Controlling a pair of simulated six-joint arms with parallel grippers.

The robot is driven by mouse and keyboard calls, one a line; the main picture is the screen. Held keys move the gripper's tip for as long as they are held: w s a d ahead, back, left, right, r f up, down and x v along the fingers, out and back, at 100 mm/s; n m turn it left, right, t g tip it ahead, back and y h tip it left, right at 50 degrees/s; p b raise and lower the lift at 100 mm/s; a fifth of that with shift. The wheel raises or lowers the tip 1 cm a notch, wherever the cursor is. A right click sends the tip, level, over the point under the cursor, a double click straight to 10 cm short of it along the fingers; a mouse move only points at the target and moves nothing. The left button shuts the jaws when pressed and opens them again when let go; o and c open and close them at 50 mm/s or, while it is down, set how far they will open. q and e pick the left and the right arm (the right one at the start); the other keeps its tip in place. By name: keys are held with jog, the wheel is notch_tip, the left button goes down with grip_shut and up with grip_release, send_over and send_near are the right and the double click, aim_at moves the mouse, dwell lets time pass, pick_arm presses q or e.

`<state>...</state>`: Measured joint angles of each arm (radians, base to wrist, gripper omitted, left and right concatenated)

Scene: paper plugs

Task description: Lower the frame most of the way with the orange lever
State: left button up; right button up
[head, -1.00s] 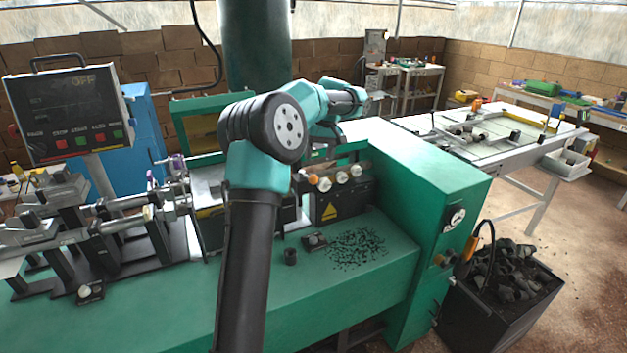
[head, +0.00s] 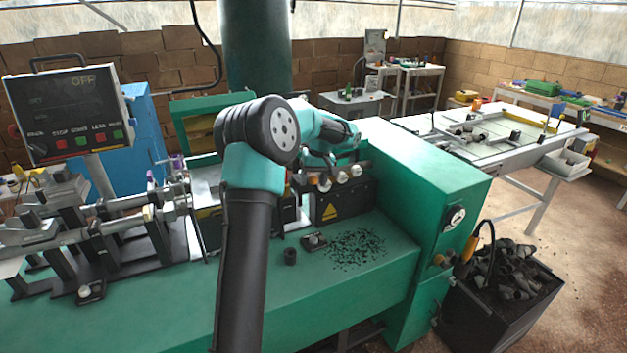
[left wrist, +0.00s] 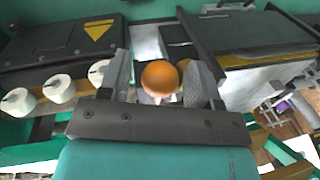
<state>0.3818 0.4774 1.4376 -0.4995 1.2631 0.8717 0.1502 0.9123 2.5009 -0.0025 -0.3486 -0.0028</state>
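The orange lever's round knob (left wrist: 160,76) is in the middle of the left wrist view. It sits between the two fingers of my left gripper (left wrist: 160,82), with a visible gap on each side, so the gripper is open around or just above it. The lever's shaft is hidden behind the knob. In the head view my left gripper (head: 317,161) is down at the row of knobs on the green machine (head: 428,175), partly hidden by my own arm. I cannot clearly make out the frame that the lever moves. My right gripper is not in view.
White knobs (left wrist: 60,89) stand in a row beside the orange one. A dark box with a yellow warning triangle (head: 330,212) is below them. Black bits (head: 357,249) lie on the green bench. A control panel (head: 70,110) reads OFF at left. A dark bin (head: 500,300) stands at right.

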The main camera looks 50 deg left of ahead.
pick_arm(q)
grip_shut()
dwell(0.3)
